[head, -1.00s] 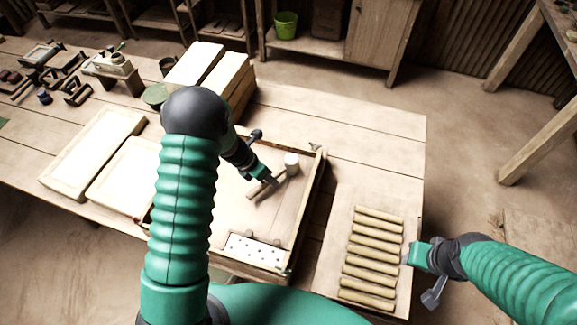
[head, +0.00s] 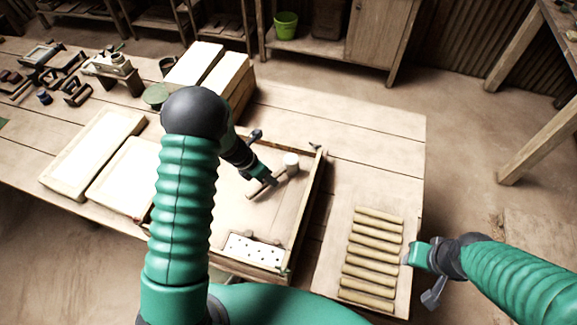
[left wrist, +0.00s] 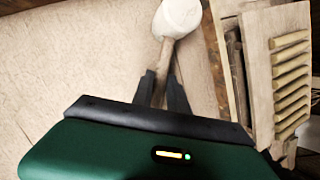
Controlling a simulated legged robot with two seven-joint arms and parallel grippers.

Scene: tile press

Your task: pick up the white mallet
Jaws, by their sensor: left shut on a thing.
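The white mallet has a pale cylindrical head (head: 291,161) and a wooden handle (head: 262,186). It is over the shallow wooden tray (head: 314,190) on the table. My left gripper (head: 270,180) is shut on the handle, just below the head. In the left wrist view the mallet head (left wrist: 181,16) shows beyond the fingers, with the handle between the two dark fingertips (left wrist: 163,82). I cannot tell whether the mallet still touches the tray floor. My right gripper (head: 413,254) is beside the rack of rods; its fingers are too small to read.
A board with several wooden rods (head: 373,255) lies right of the tray. A white perforated plate (head: 254,249) sits at the tray's near end. Pale slabs (head: 92,150) lie to the left, and white-topped blocks (head: 193,65) stand behind. The table's far right is clear.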

